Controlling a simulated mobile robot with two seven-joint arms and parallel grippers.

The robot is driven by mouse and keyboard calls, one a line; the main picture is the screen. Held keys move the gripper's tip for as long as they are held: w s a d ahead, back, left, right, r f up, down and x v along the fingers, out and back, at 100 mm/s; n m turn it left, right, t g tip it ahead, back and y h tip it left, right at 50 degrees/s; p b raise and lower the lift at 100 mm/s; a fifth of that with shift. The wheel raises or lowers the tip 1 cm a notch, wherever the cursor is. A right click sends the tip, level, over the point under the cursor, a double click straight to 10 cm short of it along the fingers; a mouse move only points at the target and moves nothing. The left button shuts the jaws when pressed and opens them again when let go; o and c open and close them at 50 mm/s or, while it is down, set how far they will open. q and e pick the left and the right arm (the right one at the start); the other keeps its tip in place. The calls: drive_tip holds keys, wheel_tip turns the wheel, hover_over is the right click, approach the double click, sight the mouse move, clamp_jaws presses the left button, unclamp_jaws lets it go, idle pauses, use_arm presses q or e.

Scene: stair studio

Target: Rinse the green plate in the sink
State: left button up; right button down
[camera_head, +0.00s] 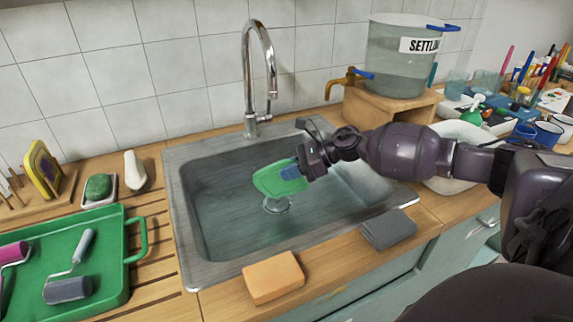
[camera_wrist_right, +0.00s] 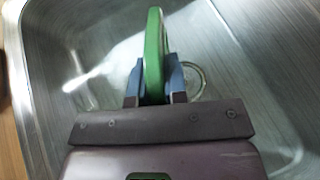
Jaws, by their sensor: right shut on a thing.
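The green plate (camera_head: 277,180) is in my right gripper (camera_head: 291,174), over the sink basin. My right gripper is shut on the plate's edge nearest to it. In the right wrist view the plate (camera_wrist_right: 154,55) shows edge-on between the two blue-grey fingertips (camera_wrist_right: 154,84). The steel sink (camera_head: 205,222) has its drain just below the plate in the head view. The chrome faucet (camera_head: 259,75) stands at the back of the sink, its spout end above the plate. I cannot tell whether water is running. My left gripper is not in view.
An orange sponge (camera_head: 273,278) and a grey cloth (camera_head: 389,229) lie at the sink's front edge. A green tray (camera_head: 115,285) with paint rollers is at left. A water tank (camera_head: 400,65) with a brass tap stands on a wooden block behind my right arm.

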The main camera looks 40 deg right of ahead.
sight(288, 199)
drive_tip(key=shift+f+b, duration=0.55)
drive_tip(key=shift+f, duration=1.05)
drive_tip(key=shift+f+b, duration=0.55)
drive_tip(key=shift+f, duration=0.9)
